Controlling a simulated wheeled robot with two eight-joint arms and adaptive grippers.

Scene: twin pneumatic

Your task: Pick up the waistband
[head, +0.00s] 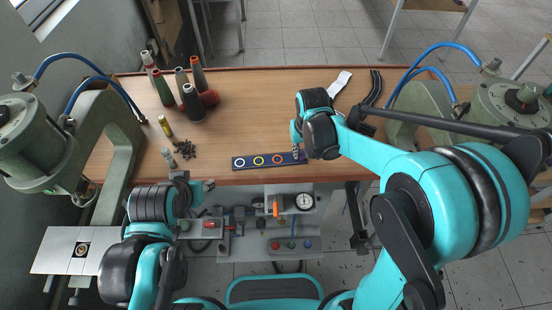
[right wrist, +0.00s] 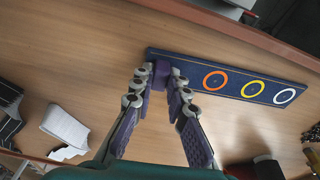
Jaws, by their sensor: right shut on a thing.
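The waistband, a flat dark blue strip (head: 246,162) with white, yellow and orange rings, lies along the front edge of the wooden table. The right wrist view shows it too (right wrist: 236,84). My right gripper (head: 298,152) is at the strip's right end in the head view. In the right wrist view its fingers (right wrist: 160,80) are on both sides of a purple piece at that end, shut on it. The strip still looks flat on the table. My left gripper (head: 200,187) is low, in front of the table's front edge, away from the strip; its jaws are too small to read.
Thread cones (head: 191,100) stand at the back left. A small yellow bottle (head: 164,126) and a pile of dark bits (head: 185,149) lie nearer. A white strip (head: 341,80) and a black strip (head: 373,88) lie at the back right. Green presses flank the table. Its middle is clear.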

